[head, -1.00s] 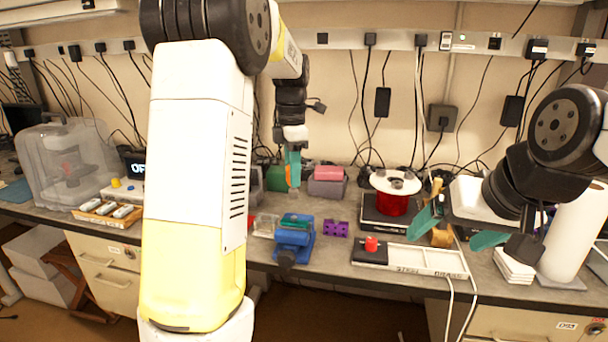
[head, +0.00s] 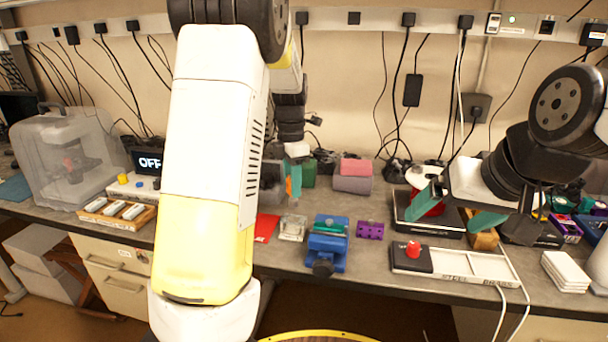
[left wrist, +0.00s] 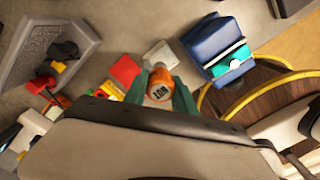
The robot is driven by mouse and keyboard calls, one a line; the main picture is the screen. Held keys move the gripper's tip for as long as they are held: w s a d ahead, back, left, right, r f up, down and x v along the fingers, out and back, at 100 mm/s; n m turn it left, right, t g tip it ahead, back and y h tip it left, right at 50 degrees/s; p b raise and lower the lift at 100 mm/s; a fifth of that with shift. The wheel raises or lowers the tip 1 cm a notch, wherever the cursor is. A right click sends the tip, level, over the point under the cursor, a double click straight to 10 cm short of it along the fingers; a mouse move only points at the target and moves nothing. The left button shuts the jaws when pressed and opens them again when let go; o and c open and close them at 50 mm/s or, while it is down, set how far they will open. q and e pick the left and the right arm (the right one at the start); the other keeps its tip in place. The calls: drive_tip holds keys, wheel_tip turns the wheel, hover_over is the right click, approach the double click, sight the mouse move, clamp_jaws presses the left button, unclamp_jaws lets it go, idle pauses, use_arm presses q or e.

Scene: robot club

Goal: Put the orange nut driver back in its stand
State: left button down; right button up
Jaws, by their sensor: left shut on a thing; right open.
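My left gripper (head: 293,184) has teal fingers and is shut on the orange nut driver (head: 289,187). It is held above the bench, left of the blue vise. In the left wrist view the driver's round orange end (left wrist: 159,86) with a pale, marked cap faces the camera between the fingertips. Its lower part is hidden. I cannot pick out its stand for sure. Small yellow, green and orange pieces (left wrist: 106,90) lie left of the gripper in the left wrist view; my left arm hides that area in the head view. My right gripper (head: 441,221) is open and empty at the right.
A white tray (head: 478,267) lies at the bench's front right. A yellow-rimmed round top (left wrist: 262,88) is in front of the bench.

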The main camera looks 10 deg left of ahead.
sight(293, 201)
use_arm(q)
drive_tip(key=shift+f, duration=2.25)
drive_tip(key=shift+f, duration=1.8)
idle(1.0)
drive_tip(key=shift+s+f, duration=0.1)
drive_tip(key=shift+f, duration=0.2)
idle(0.8)
drive_tip(key=c, duration=1.2)
unclamp_jaws()
drive_tip(key=shift+r, duration=0.2)
drive_tip(key=shift+r, duration=2.65)
